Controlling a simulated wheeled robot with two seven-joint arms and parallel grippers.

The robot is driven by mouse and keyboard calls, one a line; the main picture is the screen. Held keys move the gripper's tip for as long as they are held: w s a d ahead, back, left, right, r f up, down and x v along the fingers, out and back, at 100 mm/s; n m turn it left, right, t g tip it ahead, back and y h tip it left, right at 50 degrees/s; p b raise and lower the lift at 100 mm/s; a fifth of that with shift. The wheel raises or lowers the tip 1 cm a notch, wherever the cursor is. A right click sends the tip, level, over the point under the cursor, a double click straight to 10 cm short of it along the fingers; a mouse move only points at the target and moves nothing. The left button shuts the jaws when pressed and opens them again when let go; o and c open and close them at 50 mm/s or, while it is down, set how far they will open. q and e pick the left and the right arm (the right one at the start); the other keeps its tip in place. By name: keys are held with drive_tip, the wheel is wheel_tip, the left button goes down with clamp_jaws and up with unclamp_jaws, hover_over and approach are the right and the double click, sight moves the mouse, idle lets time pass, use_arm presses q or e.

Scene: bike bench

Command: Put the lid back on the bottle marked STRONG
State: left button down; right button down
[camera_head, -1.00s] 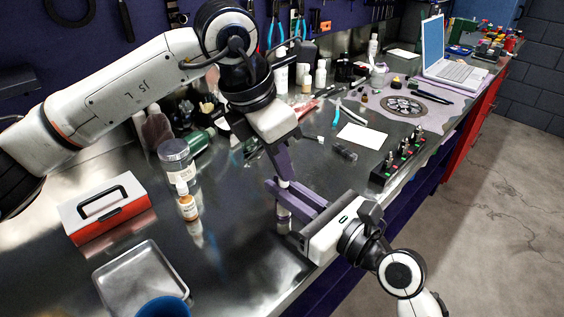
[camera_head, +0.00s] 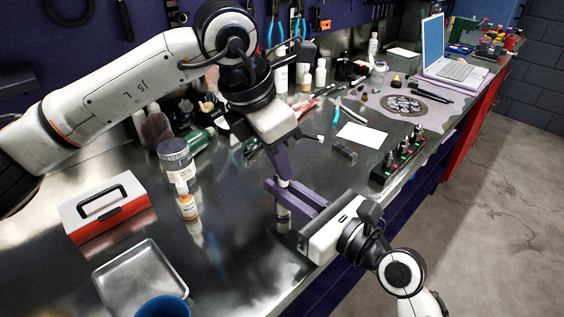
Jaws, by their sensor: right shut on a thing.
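My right gripper (camera_head: 284,192), its arm coming from the lower right, is shut on a small bottle (camera_head: 283,217). The bottle's pale lower part shows below the purple fingers, and most of it is hidden. My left gripper (camera_head: 284,180) reaches down from above, its fingertips right at the top of the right gripper's fingers. Whether it holds a lid there, and whether its fingers are open, I cannot tell. Another small bottle (camera_head: 187,206) with an orange-brown label and white top stands to the left. No STRONG marking is readable.
A clear jar (camera_head: 176,158) stands behind the orange-labelled bottle. A red and white toolbox (camera_head: 105,208), a metal tray (camera_head: 143,277) and a blue cup (camera_head: 163,307) are at left. A white sheet (camera_head: 362,135) and a black rack (camera_head: 396,164) lie to the right. The front middle bench is clear.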

use_arm(q)
drive_tip(key=shift+s+a+f, duration=0.1)
drive_tip(key=shift+a+f, duration=0.15)
drive_tip(key=shift+f, duration=0.6)
drive_tip(key=shift+s+a+f, duration=0.1)
drive_tip(key=shift+a+f, duration=0.1)
drive_tip(key=shift+f, duration=0.6)
use_arm(e)
drive_tip(key=shift+s+a+r, duration=0.15)
drive_tip(key=shift+r, duration=0.4)
use_arm(q)
drive_tip(key=c, duration=2.4)
unclamp_jaws()
drive_tip(key=shift+d, duration=0.1)
use_arm(e)
drive_tip(key=shift+w+d+f, duration=0.15)
drive_tip(key=shift+w+d, duration=0.05)
drive_tip(key=shift+w, duration=0.15)
drive_tip(key=shift+d, duration=0.1)
use_arm(q)
drive_tip(key=v, duration=0.4)
use_arm(e)
drive_tip(key=shift+f, duration=0.3)
use_arm(q)
drive_tip(key=shift+o, duration=0.7)
drive_tip(key=shift+r, duration=0.15)
use_arm(e)
drive_tip(key=shift+f, duration=0.15)
use_arm(q)
drive_tip(key=shift+d, duration=0.1)
